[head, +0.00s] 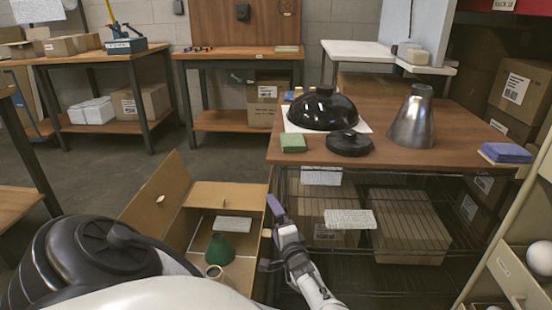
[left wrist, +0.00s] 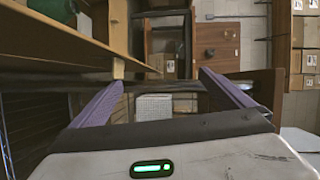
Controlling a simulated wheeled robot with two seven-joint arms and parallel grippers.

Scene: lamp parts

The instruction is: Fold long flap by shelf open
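An open cardboard box (head: 245,268) stands beside the wire shelf (head: 400,260). Its left long flap (head: 158,200) leans outward and its far flap (head: 230,196) is spread. The long side by the shelf is partly hidden by my left gripper (head: 277,212); I cannot tell how its flap stands. Inside lie a green shade (head: 220,249), a white card and a roll. In the left wrist view, my left gripper (left wrist: 162,80) has purple fingers wide apart with nothing between them. A cardboard edge (left wrist: 118,55) stands just beyond the left finger. My right gripper is not in view.
The wooden table (head: 460,150) above the wire shelf holds a black dome (head: 322,108), a black disc (head: 349,142) and a metal shade (head: 411,118). Shelf and table edge lie close right of my left gripper. Floor is free behind the box.

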